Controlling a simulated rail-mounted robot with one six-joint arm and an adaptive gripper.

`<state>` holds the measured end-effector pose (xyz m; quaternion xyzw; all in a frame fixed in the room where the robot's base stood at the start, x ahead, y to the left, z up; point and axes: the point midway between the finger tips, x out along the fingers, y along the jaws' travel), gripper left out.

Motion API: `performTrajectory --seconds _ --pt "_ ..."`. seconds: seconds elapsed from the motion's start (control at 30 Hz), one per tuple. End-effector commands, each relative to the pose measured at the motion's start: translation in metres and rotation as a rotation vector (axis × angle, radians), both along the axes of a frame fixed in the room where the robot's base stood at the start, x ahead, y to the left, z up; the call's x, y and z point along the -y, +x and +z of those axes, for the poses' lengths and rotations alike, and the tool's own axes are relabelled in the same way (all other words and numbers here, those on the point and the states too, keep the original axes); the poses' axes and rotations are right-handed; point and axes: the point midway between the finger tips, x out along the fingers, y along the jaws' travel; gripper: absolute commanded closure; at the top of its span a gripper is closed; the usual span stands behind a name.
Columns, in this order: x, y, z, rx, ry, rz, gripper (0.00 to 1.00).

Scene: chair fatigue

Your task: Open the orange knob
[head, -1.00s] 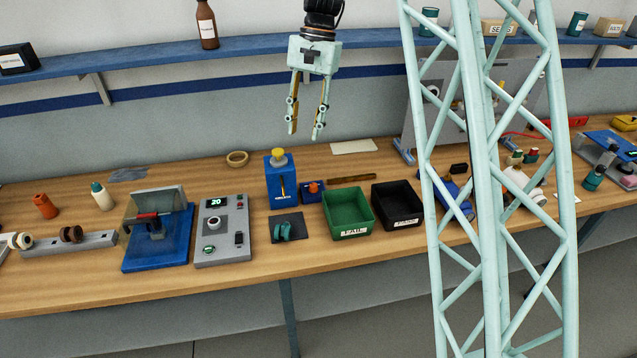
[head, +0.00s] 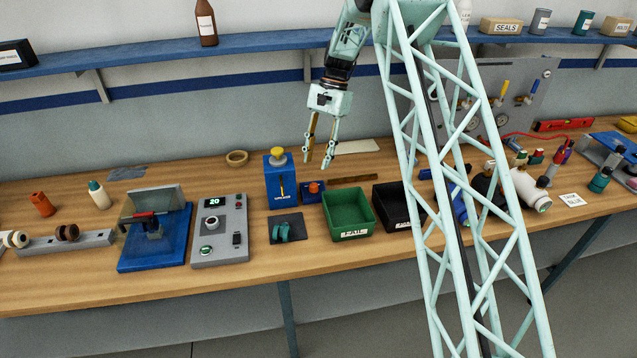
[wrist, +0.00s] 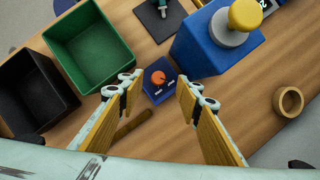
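The orange knob (head: 314,187) sits on a small blue box (head: 306,196) on the bench, between the tall blue block and the green bin. In the wrist view the round orange knob (wrist: 158,77) shows from above on its dark blue box (wrist: 156,94), with small pale marks beside it. My gripper (head: 317,164) points down above and slightly behind the knob, apart from it. In the wrist view my gripper (wrist: 157,88) has its two fingers spread wide, with the knob framed between them and nothing held.
A tall blue block (head: 279,186) with a yellow cap (head: 278,153) stands close left of the knob. A green bin (head: 347,232) and a black bin (wrist: 28,92) stand to the right in the head view. A dark strip (head: 352,180) lies behind the green bin.

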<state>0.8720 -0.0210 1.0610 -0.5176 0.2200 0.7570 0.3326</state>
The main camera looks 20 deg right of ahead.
Motion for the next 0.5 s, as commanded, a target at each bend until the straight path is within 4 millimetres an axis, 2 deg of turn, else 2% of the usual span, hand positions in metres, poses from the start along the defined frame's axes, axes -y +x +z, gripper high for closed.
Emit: performTrajectory --seconds 0.1,0.2,0.5 --pt "0.001 0.004 -0.015 -0.012 0.003 -0.012 0.68" --pt "0.001 0.007 -0.022 -0.016 0.004 -0.018 0.68" --pt "0.001 0.008 -0.025 -0.020 0.005 -0.020 0.68"
